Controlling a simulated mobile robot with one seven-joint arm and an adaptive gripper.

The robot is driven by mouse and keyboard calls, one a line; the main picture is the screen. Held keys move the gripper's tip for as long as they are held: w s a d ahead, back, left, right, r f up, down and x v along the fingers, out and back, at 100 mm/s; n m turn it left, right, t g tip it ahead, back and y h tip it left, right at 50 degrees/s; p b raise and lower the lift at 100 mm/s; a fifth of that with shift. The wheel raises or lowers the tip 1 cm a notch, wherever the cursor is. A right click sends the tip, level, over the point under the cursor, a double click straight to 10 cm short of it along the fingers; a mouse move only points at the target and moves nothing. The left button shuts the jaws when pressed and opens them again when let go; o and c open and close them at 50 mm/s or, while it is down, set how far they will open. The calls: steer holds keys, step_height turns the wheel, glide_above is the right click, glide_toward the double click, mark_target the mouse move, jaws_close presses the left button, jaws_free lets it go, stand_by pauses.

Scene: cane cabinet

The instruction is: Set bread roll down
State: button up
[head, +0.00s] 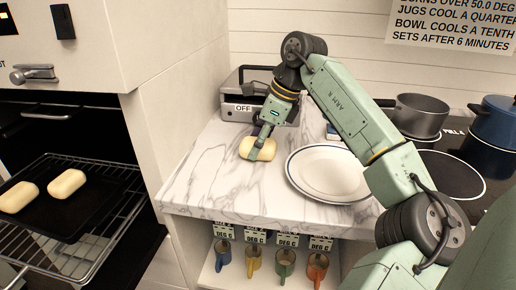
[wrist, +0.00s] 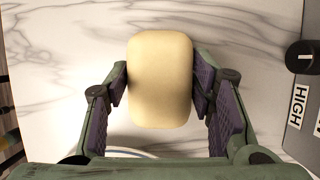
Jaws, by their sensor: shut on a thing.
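A pale bread roll (head: 262,152) is at the marble counter (head: 205,190), left of a white plate (head: 330,175). My gripper (head: 258,142) points down and is shut on this roll. In the wrist view the roll (wrist: 160,60) sits between both finger pads, with the marble behind it. I cannot tell whether its underside touches the counter. Two more pale rolls, one at left (head: 18,196) and one at right (head: 67,184), lie on a dark tray (head: 70,215) on the pulled-out oven rack.
A grey appliance marked OFF (head: 243,108) stands at the counter's back. A grey pot (head: 420,115) and a blue pot (head: 495,122) are on the hob at right. Several coloured mugs (head: 254,260) stand on the shelf below. Bare marble lies left and in front of the roll.

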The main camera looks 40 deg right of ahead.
mark_target(253, 142)
steer(key=shift+c, duration=0.6)
steer(key=shift+r, duration=0.1)
steer(key=shift+r, duration=0.5)
steer(key=shift+s+a+r+b, duration=0.15)
steer(key=shift+r+b, duration=0.2)
steer(key=shift+r, duration=0.2)
steer(key=shift+s+a+r+b, duration=0.15)
steer(key=shift+r+b, duration=0.2)
steer(key=shift+r, duration=0.15)
steer(key=s+a+b, duration=0.1)
steer(key=s+a, duration=0.2)
steer(key=s+a+r+b, duration=0.1)
steer(key=s+a, duration=0.2)
steer(key=a, duration=0.1)
steer(key=s+a+b, duration=0.2)
steer(key=s+a, duration=0.1)
steer(key=shift+s+a+r, duration=0.15)
steer(key=shift+s+r, duration=0.05)
steer(key=shift+s+a+r, duration=0.15)
steer(key=shift+s+a, duration=0.25)
steer(key=shift+a, duration=0.05)
